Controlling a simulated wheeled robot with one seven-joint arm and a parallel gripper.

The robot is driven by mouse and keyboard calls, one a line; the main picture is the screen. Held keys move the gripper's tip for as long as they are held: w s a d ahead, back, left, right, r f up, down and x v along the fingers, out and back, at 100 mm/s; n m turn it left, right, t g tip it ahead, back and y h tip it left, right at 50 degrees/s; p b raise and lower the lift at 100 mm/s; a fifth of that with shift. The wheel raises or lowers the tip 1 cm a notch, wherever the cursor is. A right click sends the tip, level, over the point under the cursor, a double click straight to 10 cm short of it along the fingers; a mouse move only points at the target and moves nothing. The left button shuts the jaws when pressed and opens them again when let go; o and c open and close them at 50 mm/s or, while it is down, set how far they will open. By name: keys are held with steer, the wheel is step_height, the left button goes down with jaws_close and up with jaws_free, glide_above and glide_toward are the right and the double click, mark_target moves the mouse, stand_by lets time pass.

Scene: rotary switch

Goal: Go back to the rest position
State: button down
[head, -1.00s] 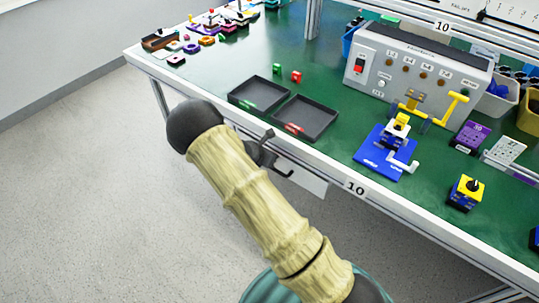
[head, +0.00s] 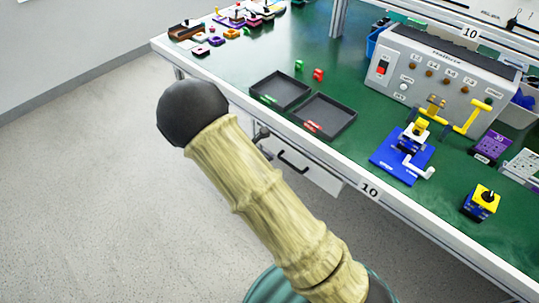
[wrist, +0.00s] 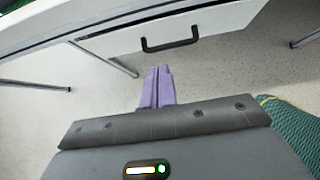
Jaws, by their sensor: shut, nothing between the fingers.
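My gripper (wrist: 158,86) shows in the wrist view with its two purple fingers together and nothing between them. It points at the floor below the table edge and the drawer with a dark handle (wrist: 170,45). In the head view my arm reaches up from the bottom, beside the front edge of the table, and it hides most of the gripper; only a small dark part shows near the drawer. The rotary switch (head: 481,201), a blue block with a yellow top and a dark knob, stands on the green table at the right, apart from my gripper.
The green table (head: 240,75) bears two dark trays (head: 326,118), a blue fixture (head: 392,160), a grey control box (head: 444,75) and several small parts at the far left. A drawer (head: 302,166) hangs under the front edge. The floor (head: 85,190) at the left is clear.

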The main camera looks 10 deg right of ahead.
steer(key=shift+w, duration=0.15)
steer(key=s+d+r+m+g+y, duration=0.25)
steer(key=s+d+r+m, duration=0.25)
steer(key=s+r+m, duration=0.6)
steer(key=s+d+r+m+g+y, duration=0.1)
steer(key=s+d+r+m+y, duration=0.35)
steer(key=s+m, duration=0.8)
steer(key=w+r+m+p, duration=0.2)
steer(key=w+r+p, duration=0.1)
steer(key=r+p, duration=1)
steer(key=shift+r+m+p, duration=0.25)
steer(key=shift+m+p, duration=0.1)
steer(key=shift+p, duration=0.2)
